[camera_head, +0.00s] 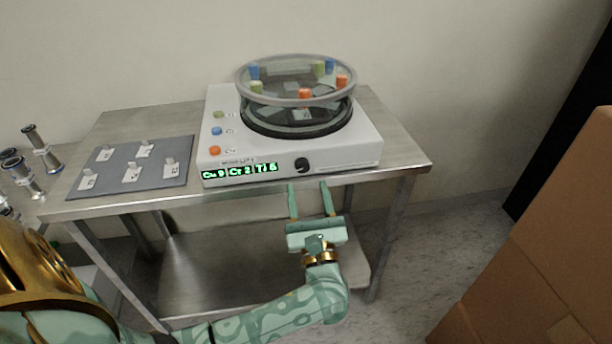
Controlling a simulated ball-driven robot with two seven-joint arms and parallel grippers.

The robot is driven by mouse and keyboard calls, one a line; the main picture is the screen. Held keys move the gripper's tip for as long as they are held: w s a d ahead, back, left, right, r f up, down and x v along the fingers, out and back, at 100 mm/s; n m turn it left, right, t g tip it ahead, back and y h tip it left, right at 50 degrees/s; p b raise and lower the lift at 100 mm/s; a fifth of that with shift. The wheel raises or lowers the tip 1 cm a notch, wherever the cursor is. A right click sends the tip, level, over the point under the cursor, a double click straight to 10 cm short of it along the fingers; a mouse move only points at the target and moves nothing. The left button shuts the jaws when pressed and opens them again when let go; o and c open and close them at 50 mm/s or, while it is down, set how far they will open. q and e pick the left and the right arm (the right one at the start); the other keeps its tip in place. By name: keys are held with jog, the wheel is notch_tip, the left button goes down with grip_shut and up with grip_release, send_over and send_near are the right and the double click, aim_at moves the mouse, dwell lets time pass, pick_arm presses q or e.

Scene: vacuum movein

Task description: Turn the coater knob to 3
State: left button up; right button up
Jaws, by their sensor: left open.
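The coater (345,155) is a white box on the metal table, with a round glass-topped chamber (295,85) carrying blue, green and orange pegs. Its black knob (302,165) sits on the front face, right of the green display (240,171), which appears to read "Cu 9 Cr 2 Ti 6". The knob's pointer setting is too small to tell. My left gripper (311,187) is open and empty, its two fingers pointing toward the coater just below and in front of the knob, apparently not touching it. My right gripper is not in view.
A grey mat (118,183) with several labelled pieces lies on the table (105,130) at left. Metal cylindrical fittings (40,148) stand at the far left. Cardboard boxes (545,240) stand at right. Bare floor (430,250) lies between table and boxes.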

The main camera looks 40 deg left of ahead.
aim_at(303, 170)
pick_arm(q)
jog(key=x, duration=0.4)
jog(key=shift+w+a+r, duration=0.1)
jog(key=shift+w+a, duration=0.15)
